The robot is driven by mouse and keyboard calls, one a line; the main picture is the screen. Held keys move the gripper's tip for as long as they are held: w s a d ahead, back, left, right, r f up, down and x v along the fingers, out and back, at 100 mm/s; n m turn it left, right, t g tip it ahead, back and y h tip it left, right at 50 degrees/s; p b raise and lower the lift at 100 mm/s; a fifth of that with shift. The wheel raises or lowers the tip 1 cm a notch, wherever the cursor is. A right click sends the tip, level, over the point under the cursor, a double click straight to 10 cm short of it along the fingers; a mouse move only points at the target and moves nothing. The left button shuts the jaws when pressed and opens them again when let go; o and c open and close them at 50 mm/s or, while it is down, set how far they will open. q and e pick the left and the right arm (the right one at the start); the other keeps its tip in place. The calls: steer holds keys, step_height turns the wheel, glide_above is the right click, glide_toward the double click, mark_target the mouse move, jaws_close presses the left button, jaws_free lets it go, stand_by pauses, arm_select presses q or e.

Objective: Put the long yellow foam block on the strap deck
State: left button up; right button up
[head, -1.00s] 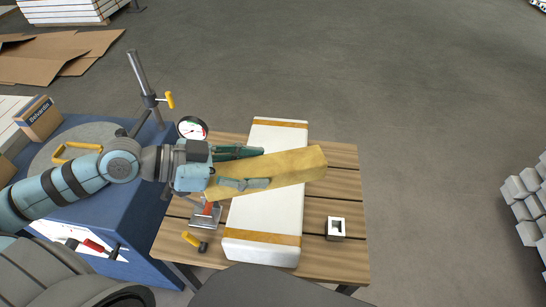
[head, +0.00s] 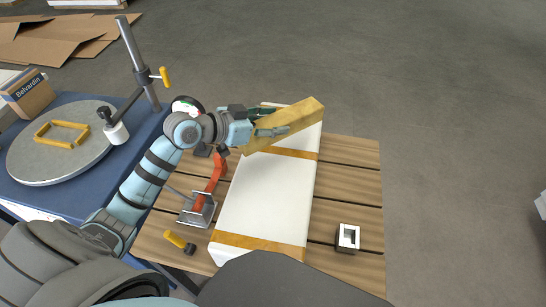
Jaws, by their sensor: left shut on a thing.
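The long yellow foam block (head: 297,120) is in my left gripper (head: 274,121), in the head view. The gripper is shut on the block near its middle, with one finger on each side. The block lies at a slant across the far end of the strap deck (head: 262,205), a long white slab with two orange-yellow straps across it. The block's right end reaches past the deck's right edge. I cannot tell whether the block touches the deck or hangs just above it. It hides part of the deck's far end. My right gripper is not in view.
The deck lies on a slatted wooden table (head: 350,205). A red-handled clamp (head: 204,195), a yellow-handled tool (head: 179,242) and a small square metal piece (head: 347,238) lie beside it. A blue bench (head: 75,195) with a round plate (head: 62,160) and a post (head: 133,50) stands left.

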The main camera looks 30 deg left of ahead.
arm_select(q)
steer(key=f+b, duration=0.1)
steer(key=f, duration=0.3)
steer(key=f+b, duration=0.1)
steer(key=f, duration=0.4)
steer(key=shift+s+f, duration=0.2)
steer(key=shift+f, duration=0.1)
steer(key=shift+r, duration=0.1)
steer(key=o, duration=0.5)
steer(key=shift+f+b, duration=0.2)
steer(key=shift+b, duration=0.1)
steer(key=o, duration=0.4)
steer(key=shift+o, duration=0.2)
steer(key=shift+r, duration=0.1)
